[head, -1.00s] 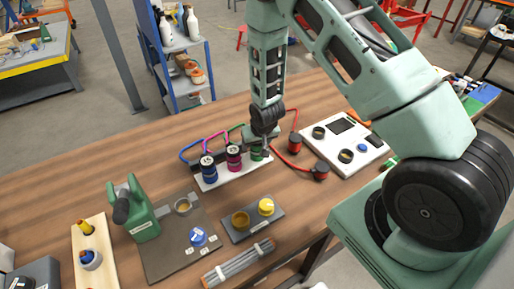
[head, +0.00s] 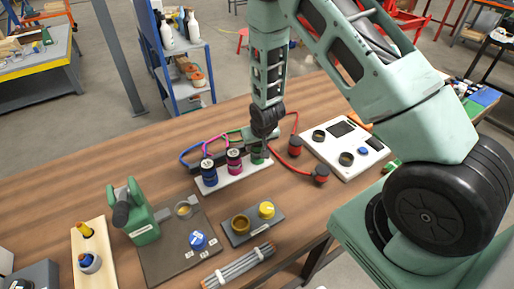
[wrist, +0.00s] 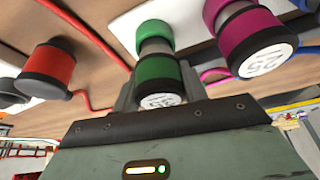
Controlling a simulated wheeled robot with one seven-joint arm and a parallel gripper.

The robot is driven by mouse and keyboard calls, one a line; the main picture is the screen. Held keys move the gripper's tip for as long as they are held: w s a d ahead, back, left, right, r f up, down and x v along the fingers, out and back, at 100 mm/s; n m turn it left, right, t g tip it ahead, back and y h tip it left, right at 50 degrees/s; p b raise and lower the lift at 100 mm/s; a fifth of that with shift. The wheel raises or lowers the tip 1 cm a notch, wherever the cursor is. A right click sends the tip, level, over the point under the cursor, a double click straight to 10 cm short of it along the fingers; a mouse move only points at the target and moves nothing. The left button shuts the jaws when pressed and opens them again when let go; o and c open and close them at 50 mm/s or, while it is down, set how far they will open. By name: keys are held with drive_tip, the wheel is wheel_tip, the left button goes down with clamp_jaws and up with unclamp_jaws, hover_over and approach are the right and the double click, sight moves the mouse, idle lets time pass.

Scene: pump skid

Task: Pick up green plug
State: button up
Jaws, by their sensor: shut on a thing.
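The green plug (wrist: 158,78) has black bands and a white numbered label on its end. In the wrist view it is between my gripper's fingers, in line with a green collar (wrist: 155,35) on the white strip. A grey section shows between plug and collar; I cannot tell how far the plug is seated. My gripper (head: 259,147) is shut on the plug at the right end of the white strip (head: 232,176). In the head view, the wrist and fingers hide part of the green plug (head: 258,158).
A magenta plug (head: 234,161) and a blue plug (head: 209,172) stand beside it, with looping cables behind. Two red plugs (head: 320,173) on a red cable lie to the right, near a white panel (head: 366,151). A grey plate with yellow parts (head: 266,210) is in front.

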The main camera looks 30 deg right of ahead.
wheel_tip(320, 180, up, 9)
drive_tip(key=shift+r+b, duration=0.1)
drive_tip(key=shift+b, duration=0.8)
